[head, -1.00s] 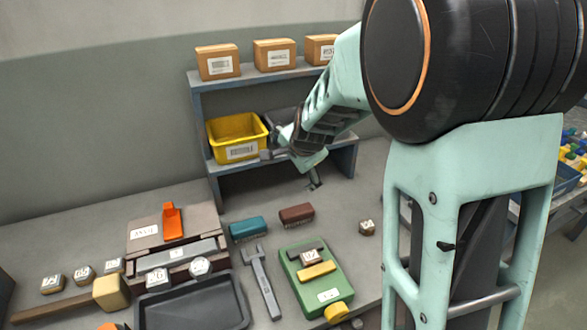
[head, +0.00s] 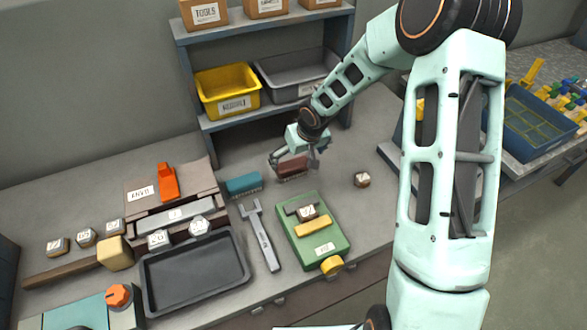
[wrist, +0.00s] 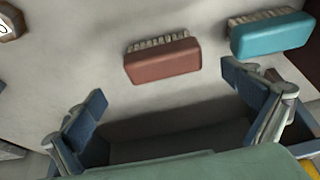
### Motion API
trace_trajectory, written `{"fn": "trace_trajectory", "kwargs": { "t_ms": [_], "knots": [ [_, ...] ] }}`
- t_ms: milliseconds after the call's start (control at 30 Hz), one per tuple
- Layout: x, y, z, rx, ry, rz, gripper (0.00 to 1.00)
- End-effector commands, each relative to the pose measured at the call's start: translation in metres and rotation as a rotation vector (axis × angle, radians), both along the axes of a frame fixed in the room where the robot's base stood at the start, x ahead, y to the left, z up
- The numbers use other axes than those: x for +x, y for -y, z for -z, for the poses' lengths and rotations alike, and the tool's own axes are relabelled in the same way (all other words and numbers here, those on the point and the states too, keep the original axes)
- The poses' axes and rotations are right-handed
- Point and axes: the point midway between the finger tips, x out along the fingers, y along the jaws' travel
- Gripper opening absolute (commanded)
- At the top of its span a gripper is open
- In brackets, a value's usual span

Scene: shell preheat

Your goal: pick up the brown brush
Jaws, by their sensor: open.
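The brown brush (head: 292,167) lies on the bench behind the green box. In the wrist view the brown brush (wrist: 163,59) shows its reddish-brown back and a row of pale bristles, just beyond the fingertips and between their lines. My gripper (head: 294,165) is open and empty above the bench at the brush. In the wrist view my gripper (wrist: 165,85) has its two blue-padded fingers wide apart. No contact with the brush is visible.
A teal brush (head: 244,184) lies close beside the brown one; it also shows in the wrist view (wrist: 270,36). A small labelled block (head: 362,179) lies to the right. A grey wrench (head: 260,237) and the green box (head: 330,240) lie in front. Shelf bins stand behind.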

Motion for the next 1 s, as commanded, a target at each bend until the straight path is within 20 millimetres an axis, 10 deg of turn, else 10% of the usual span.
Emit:
{"fn": "trace_trajectory", "kwargs": {
  "t_ms": [600,1000],
  "knots": [
    [0.017,-0.013,0.058,-0.001,0.000,0.001,1.00],
    [0.018,-0.014,0.061,0.001,0.001,0.003,0.88]
  ]
}}
